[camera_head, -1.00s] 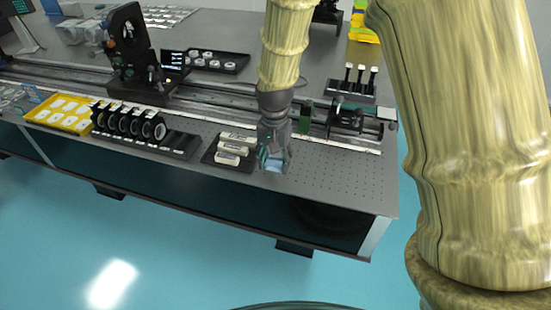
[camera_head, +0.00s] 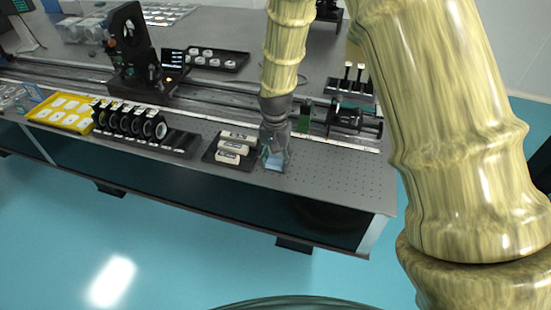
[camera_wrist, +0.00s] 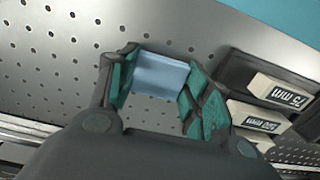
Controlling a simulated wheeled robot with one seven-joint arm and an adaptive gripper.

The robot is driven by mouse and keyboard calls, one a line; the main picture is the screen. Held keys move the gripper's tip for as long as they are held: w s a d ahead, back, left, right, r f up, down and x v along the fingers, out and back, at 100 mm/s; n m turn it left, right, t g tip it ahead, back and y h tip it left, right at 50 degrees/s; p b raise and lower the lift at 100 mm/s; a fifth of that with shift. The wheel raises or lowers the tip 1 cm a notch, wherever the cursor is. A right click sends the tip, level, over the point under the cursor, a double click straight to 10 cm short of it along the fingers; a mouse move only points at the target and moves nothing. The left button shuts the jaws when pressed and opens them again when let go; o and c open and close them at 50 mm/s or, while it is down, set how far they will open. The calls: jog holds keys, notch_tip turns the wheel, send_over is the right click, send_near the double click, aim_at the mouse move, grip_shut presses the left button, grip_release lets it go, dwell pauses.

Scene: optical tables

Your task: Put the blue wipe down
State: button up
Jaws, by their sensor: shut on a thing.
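The blue wipe is a small light-blue folded piece (camera_wrist: 160,76). In the wrist view it lies between the two green-padded fingers of my gripper (camera_wrist: 155,92). In the head view my gripper (camera_head: 274,160) points down over the optical table (camera_head: 340,185), with the blue wipe (camera_head: 275,163) at its fingertips. The gripper is shut on the wipe. The wipe is close to the perforated table top; I cannot tell whether it touches it.
A black tray (camera_head: 210,154) with several white labelled boxes (camera_head: 228,157) stands just left of my gripper. A green block (camera_head: 305,115) and a rail-mounted device (camera_head: 350,120) stand behind. The perforated surface to the right is clear. A yellow tray (camera_head: 62,112) is at the far left.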

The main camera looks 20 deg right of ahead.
aim_at(276, 161)
jog(key=shift+f, duration=0.1)
jog(key=o, duration=1.1)
jog(key=shift+o, duration=0.2)
notch_tip(276, 161, up, 12)
jog(key=b, duration=0.1)
jog(key=shift+d, duration=0.1)
